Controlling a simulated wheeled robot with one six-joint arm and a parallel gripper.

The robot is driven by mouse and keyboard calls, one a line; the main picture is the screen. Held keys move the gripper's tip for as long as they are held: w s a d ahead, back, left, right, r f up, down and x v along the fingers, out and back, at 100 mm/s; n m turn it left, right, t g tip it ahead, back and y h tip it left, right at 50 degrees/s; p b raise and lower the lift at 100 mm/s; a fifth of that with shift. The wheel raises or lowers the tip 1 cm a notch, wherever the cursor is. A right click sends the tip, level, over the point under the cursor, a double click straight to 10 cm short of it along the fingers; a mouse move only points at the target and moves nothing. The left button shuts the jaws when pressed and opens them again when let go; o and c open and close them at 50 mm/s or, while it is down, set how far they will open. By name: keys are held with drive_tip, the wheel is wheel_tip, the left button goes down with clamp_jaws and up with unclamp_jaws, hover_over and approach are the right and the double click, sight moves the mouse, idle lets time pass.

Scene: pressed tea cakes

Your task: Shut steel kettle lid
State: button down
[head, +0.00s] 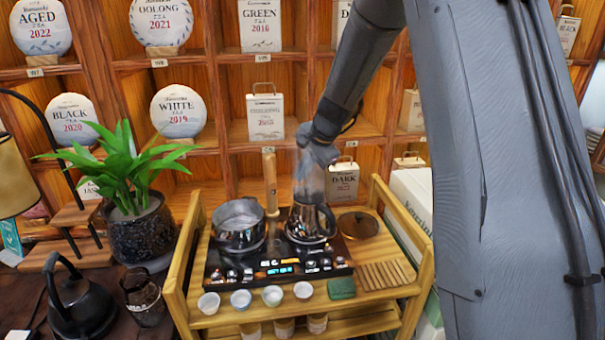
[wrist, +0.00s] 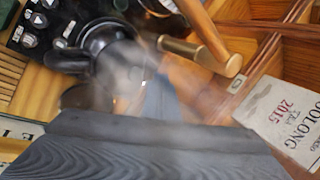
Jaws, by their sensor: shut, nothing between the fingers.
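The steel kettle (head: 309,222) stands on the right side of the black two-burner hob on a bamboo cart. Whitish steam blurs the area above it. In the wrist view the kettle (wrist: 108,42) is at upper left, with dark rounded parts around its top. Its lid is not clear enough to tell whether it is open or shut. My gripper (head: 315,165) is above the kettle, pointing down, shut and empty, with its tips blurred by steam. In the wrist view my gripper (wrist: 157,92) reaches up toward the kettle; I cannot tell whether it touches.
An open steel pot (head: 239,226) stands left of the kettle, with a wooden handle upright between them. A round brown lid (head: 357,225) lies at right. Small cups (head: 241,299) line the cart's front. Shelves of tea cakes stand close behind. A plant (head: 136,220) is at left.

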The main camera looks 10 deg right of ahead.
drive_tip(key=shift+r, duration=0.15)
drive_tip(key=w+a+r, duration=0.2)
drive_tip(key=w+r, duration=0.4)
drive_tip(key=r, duration=0.5)
drive_tip(key=s+f+n+g+h, duration=0.1)
drive_tip(key=s+f+n, duration=0.3)
drive_tip(key=s, duration=0.8)
drive_tip(key=s+d+f+n+g+h, duration=0.1)
drive_tip(key=s+f+n, duration=0.3)
drive_tip(key=s, duration=0.9)
drive_tip(key=s+f+n+g, duration=0.1)
drive_tip(key=s+f+n, duration=0.3)
drive_tip(key=s, duration=0.9)
wheel_tip(320, 180, down, 3)
drive_tip(key=shift+s+d+f+n+h+b, duration=0.1)
drive_tip(key=shift+s+d+n+h+b, duration=0.15)
drive_tip(key=shift+h+b, duration=0.2)
drive_tip(key=shift+d, duration=0.1)
